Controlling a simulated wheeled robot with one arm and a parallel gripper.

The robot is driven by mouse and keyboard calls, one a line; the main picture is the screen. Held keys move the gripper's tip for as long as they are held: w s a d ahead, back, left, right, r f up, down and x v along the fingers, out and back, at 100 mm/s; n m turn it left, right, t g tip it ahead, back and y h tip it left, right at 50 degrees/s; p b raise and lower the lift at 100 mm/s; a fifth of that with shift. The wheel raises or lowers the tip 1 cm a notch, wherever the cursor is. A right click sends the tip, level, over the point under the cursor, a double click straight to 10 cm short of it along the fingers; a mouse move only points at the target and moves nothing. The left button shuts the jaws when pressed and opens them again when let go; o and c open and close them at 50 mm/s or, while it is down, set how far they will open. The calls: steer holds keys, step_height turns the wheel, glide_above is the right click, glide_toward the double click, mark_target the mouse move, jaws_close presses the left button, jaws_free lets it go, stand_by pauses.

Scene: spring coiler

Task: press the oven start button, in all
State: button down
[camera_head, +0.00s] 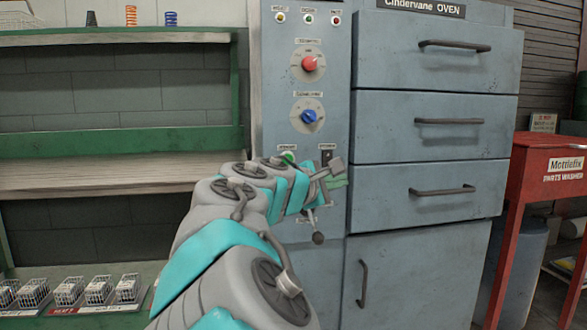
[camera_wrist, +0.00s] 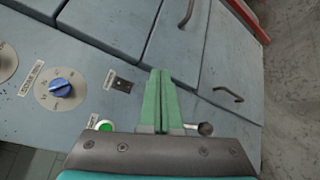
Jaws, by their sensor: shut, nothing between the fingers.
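The oven (camera_head: 435,139) is a blue-grey cabinet with a control panel on its left side. A round green button (camera_head: 288,156) sits low on the panel, partly hidden behind my arm. In the wrist view the green button (camera_wrist: 105,125) is left of my fingers, close to the gripper's body. My gripper (camera_wrist: 160,72) has green fingers, shut and empty. In the head view my gripper (camera_head: 340,182) is in front of the lower panel, right of and below the button. I cannot tell whether the fingertips touch the panel.
A red knob (camera_head: 309,64) and a blue knob (camera_head: 309,117) are above the button. A dark switch (camera_wrist: 123,85) and a ball-ended lever (camera_wrist: 205,129) are near my fingers. Drawers with handles are on the right. A green shelf (camera_head: 120,142) stands left, a red parts washer (camera_head: 545,160) right.

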steer(key=w+a+n+t+b, duration=0.1)
steer(key=w+a+n+t, duration=0.1)
steer(key=a+n, duration=0.4)
steer(key=a+r+t, duration=0.1)
steer(key=a, duration=0.2)
steer(key=shift+w+a+t, duration=0.3)
steer(key=shift+w+a, duration=0.05)
steer(key=shift+w, duration=0.05)
steer(key=shift+w+f, duration=0.1)
steer(key=p, duration=0.3)
glide_toward(288, 159)
steer(key=w+d, duration=0.4)
steer(key=shift+d+r, duration=0.25)
steer(key=shift+d, duration=0.15)
steer(key=shift+w, duration=0.15)
steer(key=shift+w+a+r+p, duration=0.15)
steer(key=shift+w+p, duration=0.1)
steer(key=shift+p, duration=0.35)
stand_by(0.5)
